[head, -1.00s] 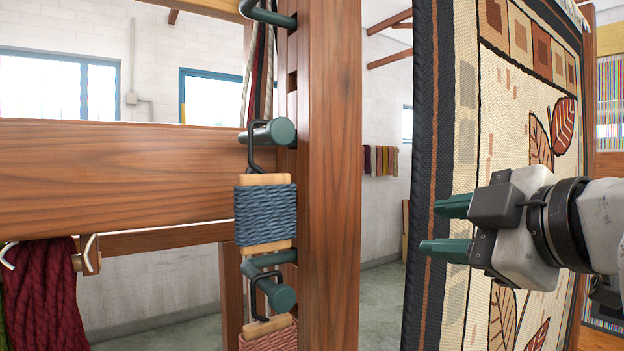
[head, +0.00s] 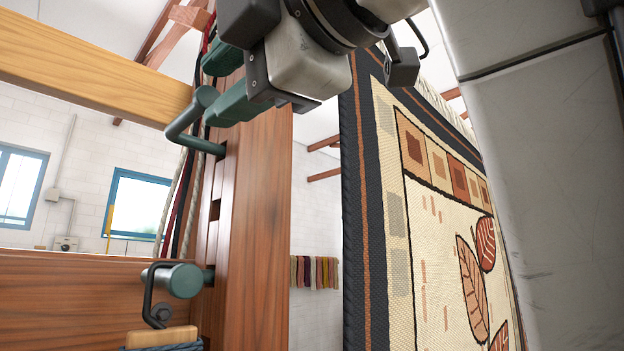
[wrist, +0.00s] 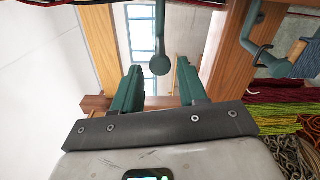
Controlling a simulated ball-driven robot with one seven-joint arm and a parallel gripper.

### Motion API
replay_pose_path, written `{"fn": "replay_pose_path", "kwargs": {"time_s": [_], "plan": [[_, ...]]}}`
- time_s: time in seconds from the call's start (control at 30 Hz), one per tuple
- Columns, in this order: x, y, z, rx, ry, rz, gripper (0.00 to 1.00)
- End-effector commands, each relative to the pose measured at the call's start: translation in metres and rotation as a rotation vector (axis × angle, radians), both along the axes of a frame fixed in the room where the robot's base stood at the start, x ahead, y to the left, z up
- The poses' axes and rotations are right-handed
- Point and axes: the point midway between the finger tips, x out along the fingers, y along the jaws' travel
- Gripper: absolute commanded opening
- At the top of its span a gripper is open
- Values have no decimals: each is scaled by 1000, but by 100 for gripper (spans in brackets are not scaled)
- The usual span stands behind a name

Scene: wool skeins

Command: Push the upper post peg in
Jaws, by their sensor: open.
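The upper post peg (head: 178,128) is a dark green, bent peg with a round knob, sticking out to the left of the brown wooden post (head: 250,220). Its inner end enters a slot in the post. My gripper (head: 212,88) is open at the top of the head view, with its green fingers close to the peg's knob. In the wrist view the peg's knob (wrist: 160,64) shows between the two spread fingertips of my gripper (wrist: 158,72). I cannot tell whether a finger touches it.
A lower green peg (head: 180,281) with a black hook and a wool skein (head: 163,337) juts from the same post. A wooden beam (head: 80,305) runs left. A patterned rug (head: 400,220) hangs at right. Cords hang behind the upper peg.

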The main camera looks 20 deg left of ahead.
Motion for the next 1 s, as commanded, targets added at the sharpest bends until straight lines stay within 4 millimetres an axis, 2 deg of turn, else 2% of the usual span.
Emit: {"fn": "replay_pose_path", "kwargs": {"time_s": [0.2, 0.43, 0.6, 0.87, 1.0], "plan": [[16, 39, 2, -1, 6, 1, 42], [28, 66, 1, 0, 5, 1, 42], [31, 74, 0, 0, 2, 0, 42], [31, 75, -1, 0, 2, 0, 42], [31, 75, -1, 0, 2, 0, 29]]}}
